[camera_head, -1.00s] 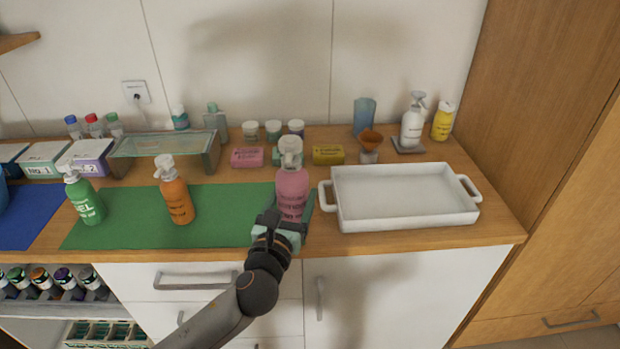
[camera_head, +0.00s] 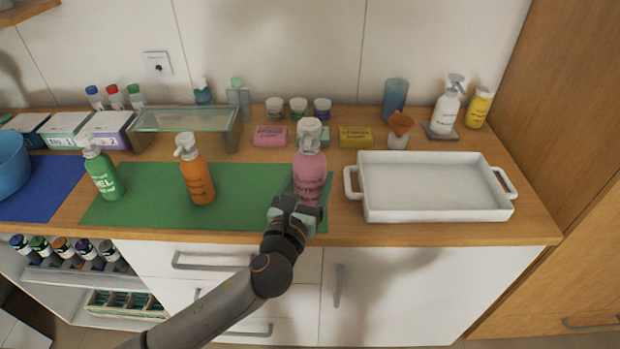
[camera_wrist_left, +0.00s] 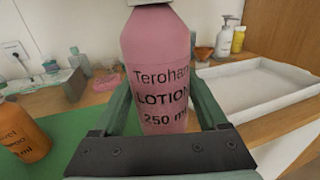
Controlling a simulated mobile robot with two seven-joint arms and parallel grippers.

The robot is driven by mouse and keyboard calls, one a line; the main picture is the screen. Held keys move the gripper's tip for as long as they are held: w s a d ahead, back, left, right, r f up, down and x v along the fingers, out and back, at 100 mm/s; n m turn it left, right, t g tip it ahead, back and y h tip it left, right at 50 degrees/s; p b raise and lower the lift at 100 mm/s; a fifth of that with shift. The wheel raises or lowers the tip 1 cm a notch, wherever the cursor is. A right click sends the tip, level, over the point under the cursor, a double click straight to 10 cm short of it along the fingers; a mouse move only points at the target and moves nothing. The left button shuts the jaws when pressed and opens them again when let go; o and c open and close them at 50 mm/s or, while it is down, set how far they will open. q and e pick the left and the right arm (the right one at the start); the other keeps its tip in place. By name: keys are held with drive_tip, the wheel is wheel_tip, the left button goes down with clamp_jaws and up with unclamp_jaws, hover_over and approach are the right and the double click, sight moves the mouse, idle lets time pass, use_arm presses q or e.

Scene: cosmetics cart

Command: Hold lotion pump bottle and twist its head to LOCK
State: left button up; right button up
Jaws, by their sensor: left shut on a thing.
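The pink lotion pump bottle (camera_head: 310,174) stands upright at the right end of the green mat (camera_head: 150,200), with its white pump head (camera_head: 311,133) on top. In the left wrist view the bottle (camera_wrist_left: 158,70) fills the middle, labelled lotion 250 ml, and the pump head is mostly cut off at the top. My left gripper (camera_head: 297,206) is shut on the lower body of the bottle from the front, with one finger on each side. My right gripper is not in view.
An orange pump bottle (camera_head: 196,172) and a green pump bottle (camera_head: 103,174) stand on the mat to the left. A white tray (camera_head: 362,208) is close to the right. Soap boxes (camera_head: 270,136) and small jars stand behind.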

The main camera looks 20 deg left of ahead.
use_arm(q)
drive_tip(key=w+f, duration=0.2)
drive_tip(key=shift+w+a+f, duration=0.15)
drive_tip(key=shift+w+a, duration=0.15)
drive_tip(key=shift+a, duration=0.05)
drive_tip(key=w+f+b, duration=0.2)
drive_tip(key=b, duration=0.1)
drive_tip(key=w+a+f+b, duration=0.1)
drive_tip(key=w+f+b, duration=0.1)
drive_tip(key=w+a+f+b, duration=0.1)
drive_tip(key=w+f+b, duration=0.1)
drive_tip(key=b, duration=0.1)
drive_tip(key=shift+w+f+b, duration=0.25)
drive_tip(key=shift+b, duration=0.05)
drive_tip(key=shift+w+a+f+b, duration=0.1)
drive_tip(key=shift+w+f+b, duration=0.3)
drive_tip(key=shift+w+b, duration=0.3)
drive_tip(key=shift+f, duration=0.25)
